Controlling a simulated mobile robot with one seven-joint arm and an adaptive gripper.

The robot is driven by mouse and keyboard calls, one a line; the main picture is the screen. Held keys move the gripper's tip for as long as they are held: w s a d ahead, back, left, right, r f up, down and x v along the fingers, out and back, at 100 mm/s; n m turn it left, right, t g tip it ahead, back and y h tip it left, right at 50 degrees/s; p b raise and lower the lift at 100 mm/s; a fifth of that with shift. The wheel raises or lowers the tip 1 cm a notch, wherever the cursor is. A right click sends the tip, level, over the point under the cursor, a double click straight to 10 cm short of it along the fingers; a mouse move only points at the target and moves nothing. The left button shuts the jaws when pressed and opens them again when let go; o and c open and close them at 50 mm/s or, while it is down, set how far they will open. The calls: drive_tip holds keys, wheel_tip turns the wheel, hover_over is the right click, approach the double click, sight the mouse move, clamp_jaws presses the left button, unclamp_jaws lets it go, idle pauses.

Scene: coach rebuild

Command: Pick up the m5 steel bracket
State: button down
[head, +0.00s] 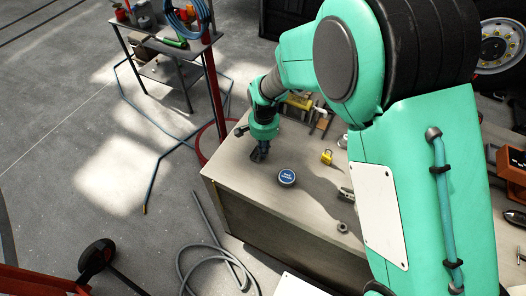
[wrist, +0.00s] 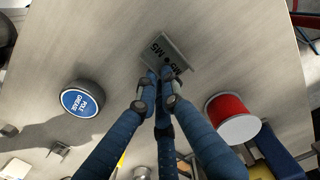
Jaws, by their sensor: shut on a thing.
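The steel bracket (wrist: 164,50), a grey plate with dark M5 lettering, is at the upper middle of the wrist view. My gripper (wrist: 166,80) has its blue fingers shut on the bracket's near edge. In the head view, my gripper (head: 259,153) points down at the left end of the workbench top. The bracket is too small and dark to make out there. I cannot tell whether it still touches the bench.
A round tin labelled grease (wrist: 82,99) stands left of the fingers in the wrist view, and a red spool (wrist: 232,119) stands right. In the head view, a yellow padlock (head: 327,156) lies farther along the workbench (head: 235,172). The bench's left edge is close.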

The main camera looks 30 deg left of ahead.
drive_tip(key=shift+r, duration=0.55)
wheel_tip(320, 180, up, 2)
drive_tip(key=shift+s+d, duration=0.1)
drive_tip(key=s+d, duration=0.3)
drive_tip(key=s+d+p, duration=0.1)
drive_tip(key=s+d, duration=0.3)
drive_tip(key=s+d+r, duration=0.1)
drive_tip(key=s+d, duration=0.3)
drive_tip(key=shift+s+r, duration=0.1)
drive_tip(key=shift+s, duration=0.1)
